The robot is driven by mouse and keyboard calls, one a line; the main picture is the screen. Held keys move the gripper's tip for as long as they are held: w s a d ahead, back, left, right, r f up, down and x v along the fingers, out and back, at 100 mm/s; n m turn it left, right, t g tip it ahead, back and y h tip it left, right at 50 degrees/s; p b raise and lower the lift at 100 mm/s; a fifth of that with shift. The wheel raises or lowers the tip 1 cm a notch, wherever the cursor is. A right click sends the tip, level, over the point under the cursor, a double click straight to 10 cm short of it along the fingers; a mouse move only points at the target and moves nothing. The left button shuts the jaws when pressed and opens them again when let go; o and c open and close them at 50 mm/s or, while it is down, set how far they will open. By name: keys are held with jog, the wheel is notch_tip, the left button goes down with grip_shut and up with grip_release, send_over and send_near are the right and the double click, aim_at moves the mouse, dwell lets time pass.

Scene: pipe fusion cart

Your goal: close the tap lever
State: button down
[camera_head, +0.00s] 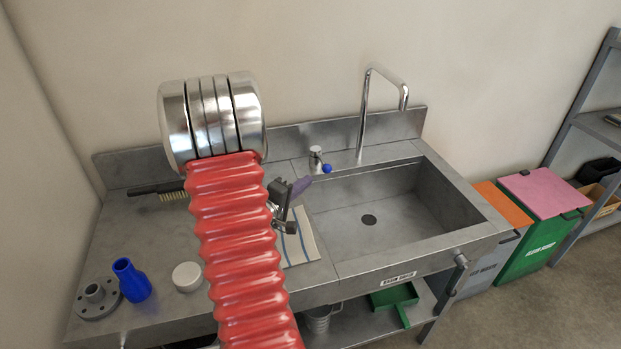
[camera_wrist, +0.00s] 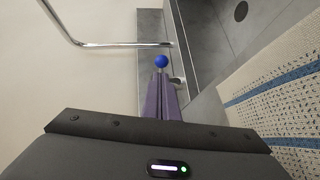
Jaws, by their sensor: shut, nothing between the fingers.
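The tap lever is a short metal stem with a blue ball knob (camera_head: 327,168) on a small chrome valve body (camera_head: 316,158) behind the sink's back left corner. The blue knob also shows in the wrist view (camera_wrist: 161,61), just past the tips of my fingers. The chrome spout (camera_head: 363,110) rises behind the sink and bends to the right. My gripper (camera_head: 301,185) has purple fingers, shut and empty, pointing at the lever from the left front. In the wrist view the fingers (camera_wrist: 161,98) partly hide the valve body. I cannot tell whether the fingertips touch the knob.
The sink basin (camera_head: 345,200) is empty. A striped cloth (camera_head: 300,245) lies on the counter left of it. A brush (camera_head: 160,190), a blue fitting (camera_head: 132,282), a grey flange (camera_head: 95,297) and a white disc (camera_head: 187,276) lie further left. Bins (camera_head: 540,200) stand at the right.

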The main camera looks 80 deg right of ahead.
jog(key=a, duration=0.6)
jog(key=shift+r, duration=0.4)
jog(key=shift+w, duration=0.1)
jog(key=w+a+r+n+t+y, duration=0.1)
jog(key=w+a+r+t+y, duration=0.2)
jog(key=a, duration=1.4)
jog(key=w+a+r+n+t+y, duration=0.2)
jog(key=w+a+r+t+y, duration=0.2)
jog(key=a, duration=1.3)
jog(key=w+a+r+n+t+y, duration=0.2)
jog(key=w+a+y, duration=0.6)
jog(key=a, duration=0.9)
notch_tip(320, 180, up, 3)
jog(key=shift+r+t+y, duration=0.1)
jog(key=shift+t+y, duration=0.2)
jog(key=shift+t, duration=0.7)
jog(key=c, duration=2.5)
grip_release()
